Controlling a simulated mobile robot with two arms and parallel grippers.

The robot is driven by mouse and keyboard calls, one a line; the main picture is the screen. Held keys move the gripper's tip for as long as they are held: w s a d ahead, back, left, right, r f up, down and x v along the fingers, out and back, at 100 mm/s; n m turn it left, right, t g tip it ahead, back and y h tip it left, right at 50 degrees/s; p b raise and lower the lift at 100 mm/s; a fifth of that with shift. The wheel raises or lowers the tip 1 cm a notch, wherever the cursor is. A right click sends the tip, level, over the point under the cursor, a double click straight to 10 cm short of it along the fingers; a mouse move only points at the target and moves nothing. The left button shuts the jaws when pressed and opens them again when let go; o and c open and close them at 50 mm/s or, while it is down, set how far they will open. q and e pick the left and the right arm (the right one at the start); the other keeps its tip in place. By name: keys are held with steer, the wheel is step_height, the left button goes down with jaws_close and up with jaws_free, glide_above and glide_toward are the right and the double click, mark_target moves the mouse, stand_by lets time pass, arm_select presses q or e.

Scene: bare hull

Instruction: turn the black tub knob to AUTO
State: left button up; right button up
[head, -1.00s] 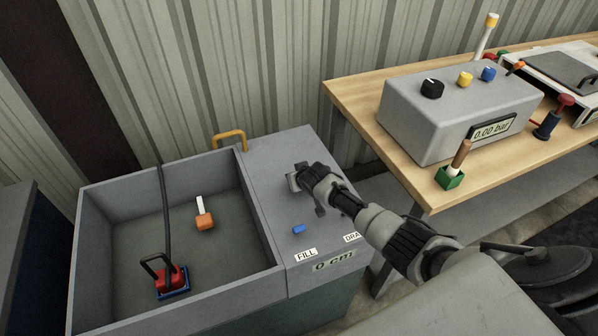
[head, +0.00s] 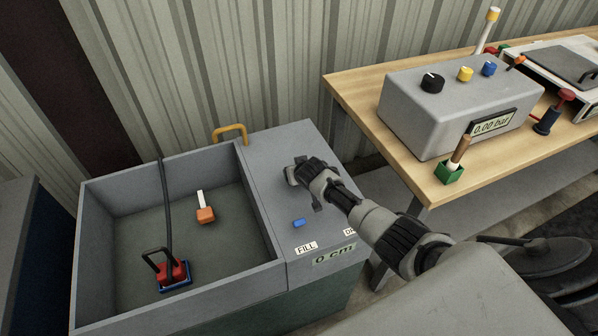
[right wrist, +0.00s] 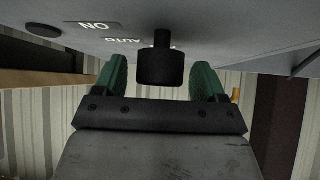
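The black tub knob (right wrist: 160,66) hangs from the grey tub's top panel (right wrist: 235,40) in the right wrist view, which is upside down. White labels reading ON and AUTO (right wrist: 123,40) sit beside it. My right gripper (right wrist: 161,62) has its two green fingers spread, one on each side of the knob, with visible gaps. In the head view my right gripper (head: 299,173) is over the tub's top panel (head: 275,150) and hides the knob. Which way the knob points cannot be told. My left gripper is in neither view.
A blue switch (head: 299,223) and the FILL label (head: 306,248) are on the panel near a 0 cm display (head: 334,255). The tub basin (head: 135,210) holds a red pump (head: 172,271) and an orange float (head: 205,214). A wooden bench (head: 365,105) with a grey control box (head: 440,110) stands right.

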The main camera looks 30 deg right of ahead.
steer(key=shift+s+r, duration=0.35)
steer(key=shift+s, duration=0.1)
steer(key=p+v, duration=0.1)
steer(key=v, duration=0.8)
steer(key=shift+s+r, duration=0.25)
steer(key=shift+s, duration=0.05)
steer(key=shift+a, duration=0.1)
